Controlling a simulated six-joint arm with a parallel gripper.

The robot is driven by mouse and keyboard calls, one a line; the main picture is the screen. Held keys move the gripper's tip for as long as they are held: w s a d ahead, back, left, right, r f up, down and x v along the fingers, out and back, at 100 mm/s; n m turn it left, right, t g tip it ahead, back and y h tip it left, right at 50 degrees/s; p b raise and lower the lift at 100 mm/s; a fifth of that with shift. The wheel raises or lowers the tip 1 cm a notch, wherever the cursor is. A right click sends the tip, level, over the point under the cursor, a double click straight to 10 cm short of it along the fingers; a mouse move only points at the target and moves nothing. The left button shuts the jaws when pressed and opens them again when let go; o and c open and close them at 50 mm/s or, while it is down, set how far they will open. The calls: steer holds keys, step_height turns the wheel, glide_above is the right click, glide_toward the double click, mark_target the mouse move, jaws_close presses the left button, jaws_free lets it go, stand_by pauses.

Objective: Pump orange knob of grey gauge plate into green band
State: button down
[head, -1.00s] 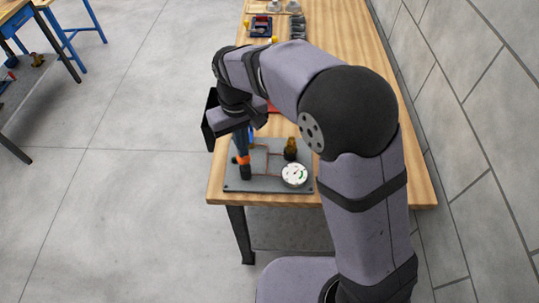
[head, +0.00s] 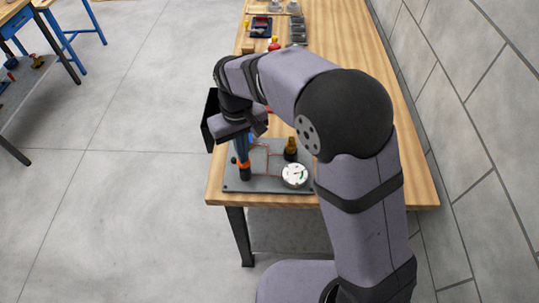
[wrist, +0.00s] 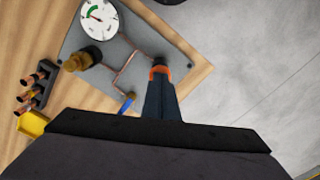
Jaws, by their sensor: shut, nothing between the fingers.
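The grey gauge plate (head: 270,185) lies at the near end of the wooden bench and also shows in the wrist view (wrist: 133,85). Its white dial (head: 295,175) has a green band; in the wrist view the dial (wrist: 100,20) shows a small red needle near that band, but I cannot tell whether it is inside. The orange knob (head: 243,165) sits on a black post at the plate's left side. My gripper (wrist: 160,82) is shut and empty, its tips down against or just over the orange knob. The fingers partly hide the knob.
A brass fitting (head: 291,149) stands on the plate behind the dial, with copper tubing (wrist: 130,68) beside it. A blue-handled part (wrist: 127,103) is close to my fingers. A rack of copper pieces (wrist: 33,88) and a yellow tray (wrist: 33,124) lie farther along the bench.

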step_height(320, 180, up, 7)
steer(key=p, duration=0.6)
stand_by(0.8)
steer(key=s+d+f+m, duration=0.1)
steer(key=s+d+m, duration=0.1)
steer(key=s+d, duration=0.3)
steer(key=s+d+f+m+b, duration=0.1)
steer(key=s+d, duration=0.3)
steer(key=d, duration=0.6)
steer(key=s+d+f+m, duration=0.2)
steer(key=s+d, duration=0.3)
steer(key=d, duration=0.3)
steer(key=shift+s+d+f+m, duration=0.25)
steer(key=shift+s+d+m, duration=0.05)
steer(key=shift+m, duration=0.2)
